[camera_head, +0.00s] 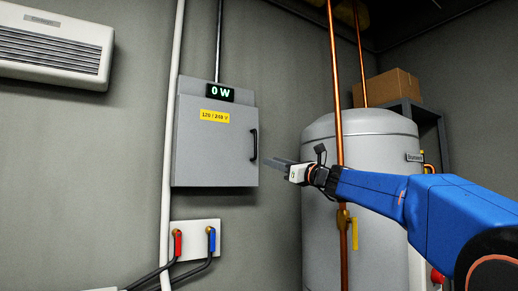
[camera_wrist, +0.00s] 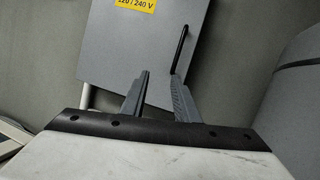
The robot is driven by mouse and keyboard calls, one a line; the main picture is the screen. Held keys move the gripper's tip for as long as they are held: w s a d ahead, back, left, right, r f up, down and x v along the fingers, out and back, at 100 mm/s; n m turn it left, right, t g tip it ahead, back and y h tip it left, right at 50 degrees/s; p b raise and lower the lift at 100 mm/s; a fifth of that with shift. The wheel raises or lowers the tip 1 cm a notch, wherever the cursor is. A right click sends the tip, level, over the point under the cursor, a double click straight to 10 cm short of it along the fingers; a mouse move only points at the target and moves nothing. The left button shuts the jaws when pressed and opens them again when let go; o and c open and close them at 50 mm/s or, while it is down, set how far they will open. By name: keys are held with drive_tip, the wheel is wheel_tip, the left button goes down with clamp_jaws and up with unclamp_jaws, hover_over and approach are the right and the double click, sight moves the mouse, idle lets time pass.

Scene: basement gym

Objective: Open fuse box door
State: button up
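The grey fuse box door (camera_head: 205,150) is shut on the wall, with a yellow 120/240 V label. Its black bar handle (camera_head: 254,145) is upright at the door's right edge. In the wrist view the door (camera_wrist: 125,45) fills the upper middle, and the handle (camera_wrist: 181,48) stands just beyond the right fingertip. My gripper (camera_head: 268,162) is just right of the handle's lower end, pointing left. In the wrist view my gripper's (camera_wrist: 160,76) fingers are apart with nothing between them. Whether the right finger touches the handle I cannot tell.
A grey tank (camera_head: 320,190) with copper pipes (camera_head: 338,80) stands right of the box, behind my arm. A white panel (camera_head: 195,252) with red and blue connectors is below the box. A white pipe (camera_head: 171,120) runs along its left side. A heater (camera_head: 55,48) hangs upper left.

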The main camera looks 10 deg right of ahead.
drive_tip(key=w+a+r+m+t, duration=0.1)
drive_tip(key=w+a+r+m, duration=0.1)
drive_tip(key=w+r, duration=0.5)
drive_tip(key=w, duration=0.4)
drive_tip(key=shift+w+a+r, duration=0.25)
drive_tip(key=shift+a+r, duration=0.15)
clamp_jaws()
